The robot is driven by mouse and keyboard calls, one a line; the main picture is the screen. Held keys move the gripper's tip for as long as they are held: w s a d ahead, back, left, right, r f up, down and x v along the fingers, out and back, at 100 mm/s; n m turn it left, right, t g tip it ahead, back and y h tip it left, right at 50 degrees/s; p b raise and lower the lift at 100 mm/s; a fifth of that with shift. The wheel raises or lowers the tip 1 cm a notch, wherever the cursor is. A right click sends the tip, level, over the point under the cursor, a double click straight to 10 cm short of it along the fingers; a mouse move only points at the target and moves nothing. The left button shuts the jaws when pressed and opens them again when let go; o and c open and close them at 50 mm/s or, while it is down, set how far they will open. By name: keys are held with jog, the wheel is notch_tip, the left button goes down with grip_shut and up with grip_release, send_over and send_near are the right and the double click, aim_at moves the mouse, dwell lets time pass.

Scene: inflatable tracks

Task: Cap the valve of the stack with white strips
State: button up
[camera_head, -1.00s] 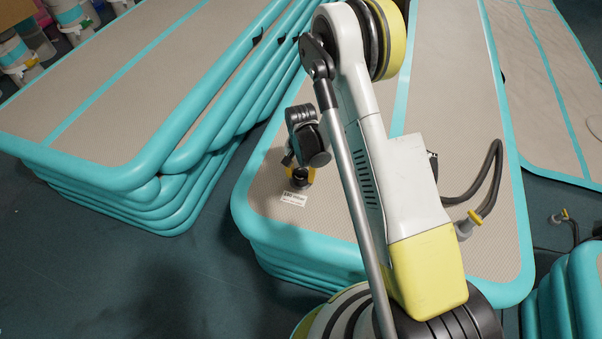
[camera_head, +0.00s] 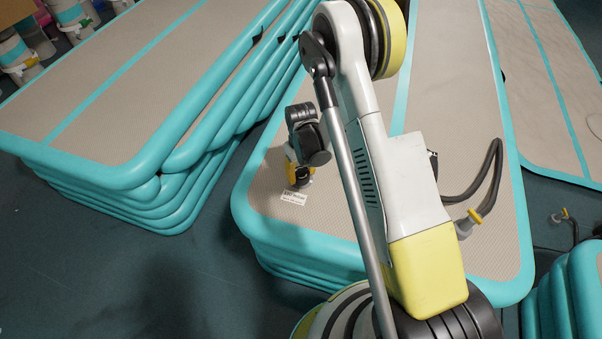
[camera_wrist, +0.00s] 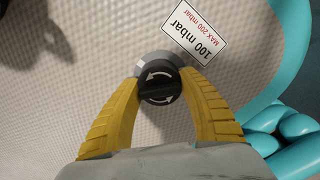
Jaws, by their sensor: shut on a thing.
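The middle stack (camera_head: 262,190) of beige mats has turquoise edges and a turquoise strip; I see no white strips on it. My gripper (camera_wrist: 160,82), pointing down at its near-left corner, has its yellow fingers closed on both sides of a black round cap (camera_wrist: 158,90) with white turning arrows. The cap sits over a pale grey valve ring (camera_wrist: 146,64), which it mostly hides. I cannot tell whether it is fully seated. A white label (camera_wrist: 198,35) reading "100 mbar" lies beside it. In the head view, my gripper (camera_head: 294,170) is partly hidden by my wrist.
A grey hose (camera_head: 490,175) with a yellow-and-grey fitting (camera_head: 467,222) rests on the right part of the middle stack. Another stack (camera_head: 100,140) stands close on the left. More mats (camera_head: 545,90) lie at right. Buckets (camera_head: 18,58) stand top left. Dark floor is clear at front left.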

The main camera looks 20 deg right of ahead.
jog(key=shift+n, duration=0.4)
jog(key=n, duration=0.4)
jog(key=o, duration=1)
jog(key=shift+o, duration=0.2)
notch_tip(320, 180, up, 12)
jog(key=shift+r, duration=0.1)
